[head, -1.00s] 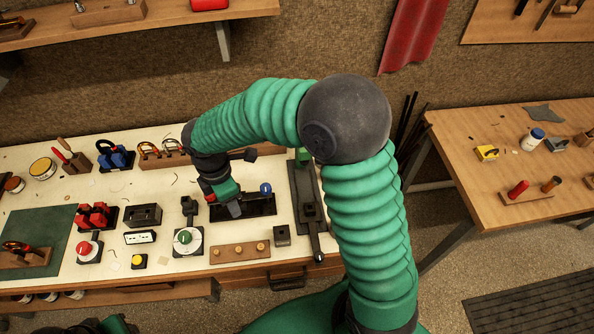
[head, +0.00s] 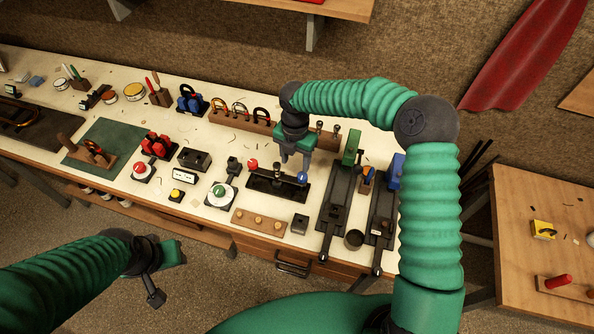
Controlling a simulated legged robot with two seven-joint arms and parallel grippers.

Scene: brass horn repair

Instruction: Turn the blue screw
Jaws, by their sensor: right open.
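The blue screw (head: 302,178) has a round blue head and stands at the right end of a low black base (head: 262,185) on the bench. A red-headed screw (head: 253,164) stands at the left end, with a dark post between them. My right gripper (head: 295,161) points down, open and empty, just behind and above the base, a little up-left of the blue screw. It looks apart from the screw, but its exact height is hard to judge. My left gripper (head: 163,272) is low in front of the bench, away from the base; its jaw opening is unclear.
A rack of padlock-like loops (head: 240,113) stands behind the base. Two long black rails with a green block (head: 351,147) and a blue block (head: 396,170) lie to the right. A green-knob dial (head: 219,191) and a wooden peg strip (head: 258,221) are close by.

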